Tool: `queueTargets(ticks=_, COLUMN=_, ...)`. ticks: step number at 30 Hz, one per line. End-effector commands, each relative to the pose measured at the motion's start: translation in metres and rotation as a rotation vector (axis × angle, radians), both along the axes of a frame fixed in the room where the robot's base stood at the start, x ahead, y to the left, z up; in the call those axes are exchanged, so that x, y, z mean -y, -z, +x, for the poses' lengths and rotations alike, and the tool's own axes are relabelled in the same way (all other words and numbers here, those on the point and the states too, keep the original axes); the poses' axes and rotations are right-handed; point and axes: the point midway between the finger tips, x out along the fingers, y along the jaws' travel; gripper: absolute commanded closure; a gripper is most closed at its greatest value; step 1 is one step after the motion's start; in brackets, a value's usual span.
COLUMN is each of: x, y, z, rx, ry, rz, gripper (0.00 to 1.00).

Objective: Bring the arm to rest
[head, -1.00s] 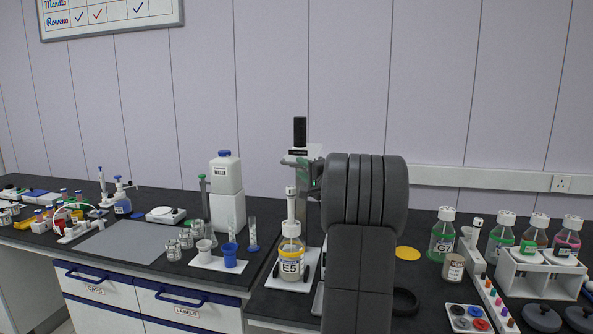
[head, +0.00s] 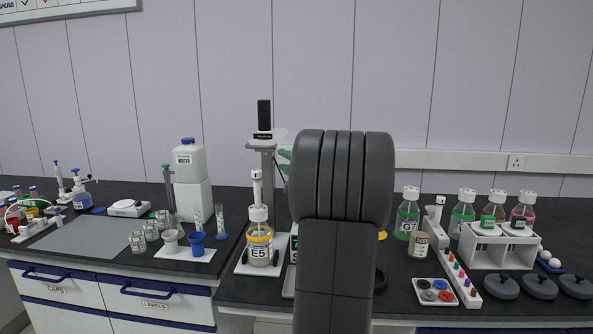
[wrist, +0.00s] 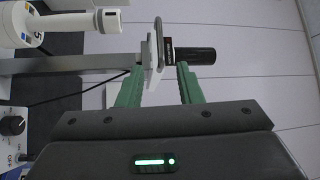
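My arm fills the middle of the head view, and one green finger of my gripper (head: 284,155) shows at its left edge. In the wrist view, the two green fingers of my gripper (wrist: 160,80) stand apart with nothing held between them. Beyond the fingertips is an overhead stirrer, with a black motor (wrist: 194,56) and a grey post (wrist: 80,64). In the head view, the stirrer motor (head: 264,115) stands just left of my arm. The bottle E5 (head: 260,252), with a white cap, stands in front of the stirrer post.
Bottle G7 (head: 406,217) and a white rack (head: 492,252) of bottles stand to the right. A palette of coloured caps (head: 434,292) and dark discs lie in front. A water container (head: 187,162), funnels and small jars stand left. My arm hides the bench's middle.

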Motion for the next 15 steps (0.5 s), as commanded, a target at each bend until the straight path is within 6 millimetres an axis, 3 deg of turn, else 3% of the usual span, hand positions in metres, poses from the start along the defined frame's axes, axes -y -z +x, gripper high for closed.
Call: queueTargets(ticks=15, x=-0.064, y=-0.015, z=0.065, rx=0.0, ry=-0.004, rz=0.001, gripper=0.67)
